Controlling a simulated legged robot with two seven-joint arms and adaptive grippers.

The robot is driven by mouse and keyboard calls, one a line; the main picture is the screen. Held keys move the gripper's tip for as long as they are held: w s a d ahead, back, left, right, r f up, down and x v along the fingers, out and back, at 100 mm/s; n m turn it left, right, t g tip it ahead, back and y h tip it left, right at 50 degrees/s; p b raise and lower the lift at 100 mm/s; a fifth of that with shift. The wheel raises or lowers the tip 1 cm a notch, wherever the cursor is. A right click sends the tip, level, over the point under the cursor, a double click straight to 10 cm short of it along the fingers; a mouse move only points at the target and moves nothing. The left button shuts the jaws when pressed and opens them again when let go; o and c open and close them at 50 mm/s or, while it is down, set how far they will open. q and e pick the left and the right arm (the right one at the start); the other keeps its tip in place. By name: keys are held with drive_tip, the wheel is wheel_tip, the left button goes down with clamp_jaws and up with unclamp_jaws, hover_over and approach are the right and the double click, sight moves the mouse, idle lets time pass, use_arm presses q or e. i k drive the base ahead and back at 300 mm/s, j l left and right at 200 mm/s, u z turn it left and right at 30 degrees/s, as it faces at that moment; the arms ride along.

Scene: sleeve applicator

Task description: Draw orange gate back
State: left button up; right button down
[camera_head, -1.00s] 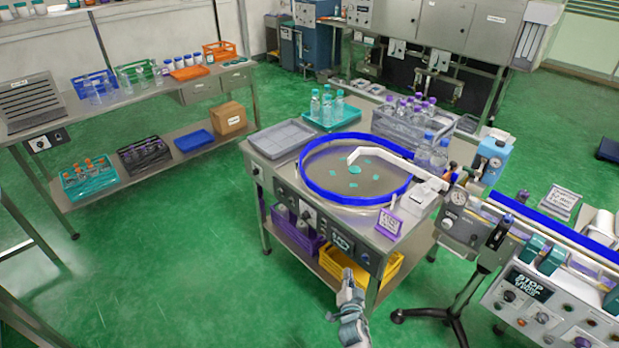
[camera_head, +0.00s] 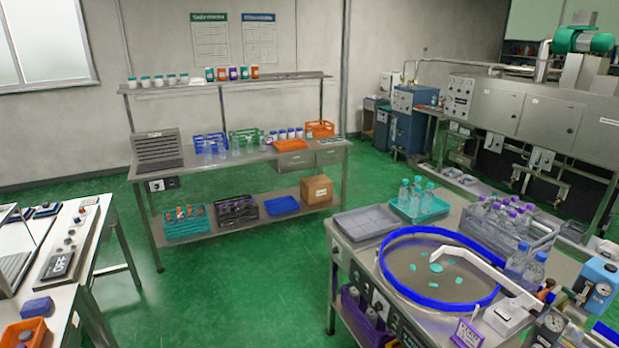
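A small orange-brown piece (camera_head: 546,291) stands at the right of the round table, by the outfeed; it may be the orange gate, but it is too small to tell its position. The round table (camera_head: 490,300) has a blue rim and several teal pieces on its grey disc. A white curved guide arm (camera_head: 487,270) reaches over the disc towards that piece. Neither of my grippers shows in the head view.
A teal tray of bottles (camera_head: 421,213), a grey tray (camera_head: 366,223) and a crate of purple-capped bottles (camera_head: 508,227) surround the round table. A back bench (camera_head: 240,160) and a left bench (camera_head: 95,258) stand apart. Green floor (camera_head: 230,290) between them is clear.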

sight(551, 284)
drive_tip(key=z, duration=1.65)
drive_tip(key=i+l, duration=0.1)
drive_tip(key=i, duration=0.25)
drive_tip(key=i+l, duration=0.1)
drive_tip(key=i, duration=0.25)
